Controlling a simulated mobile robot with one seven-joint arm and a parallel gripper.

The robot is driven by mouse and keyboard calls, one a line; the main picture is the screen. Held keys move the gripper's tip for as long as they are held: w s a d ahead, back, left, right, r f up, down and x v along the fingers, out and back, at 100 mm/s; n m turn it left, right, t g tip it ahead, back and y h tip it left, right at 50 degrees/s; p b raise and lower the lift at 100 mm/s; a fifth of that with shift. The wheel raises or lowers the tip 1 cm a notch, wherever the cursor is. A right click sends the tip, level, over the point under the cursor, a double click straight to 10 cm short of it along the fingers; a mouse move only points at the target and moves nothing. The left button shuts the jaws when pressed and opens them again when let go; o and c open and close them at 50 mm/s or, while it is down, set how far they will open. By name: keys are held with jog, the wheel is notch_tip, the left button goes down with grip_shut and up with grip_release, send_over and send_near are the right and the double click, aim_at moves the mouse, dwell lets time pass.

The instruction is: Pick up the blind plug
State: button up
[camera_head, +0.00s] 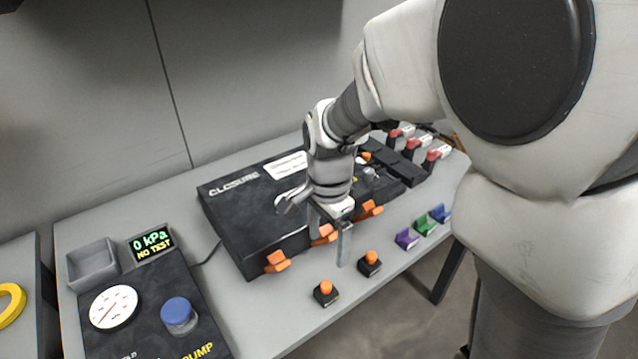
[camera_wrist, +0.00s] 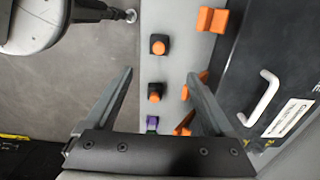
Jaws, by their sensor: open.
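Two small black square blocks with orange knobs look like blind plugs. One plug (camera_head: 326,293) sits near the table's front edge, and the other plug (camera_head: 370,264) sits to its right. Both stand upright. In the wrist view the left one (camera_wrist: 159,45) is farther up, and the right one (camera_wrist: 155,92) shows between my fingers. My gripper (camera_head: 332,236) points down over the table beside the black closure box, open and empty. In the wrist view my gripper (camera_wrist: 158,76) has its fingers wide apart, touching neither plug.
The black closure box (camera_head: 240,215) with orange latches (camera_head: 278,262) lies behind the plugs. Purple (camera_head: 406,239), green and blue clips stand to the right. A pump unit (camera_head: 150,310) with a gauge is at left. Bare table surrounds the plugs.

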aim_at(326, 284)
notch_tip(326, 284, down, 10)
jog(key=shift+f+b, duration=0.1)
jog(key=shift+b, duration=1.15)
jog(key=f+b, duration=0.2)
jog(key=f, duration=0.3)
jog(key=shift+s+f, duration=0.15)
jog(key=shift+s, duration=0.05)
grip_shut()
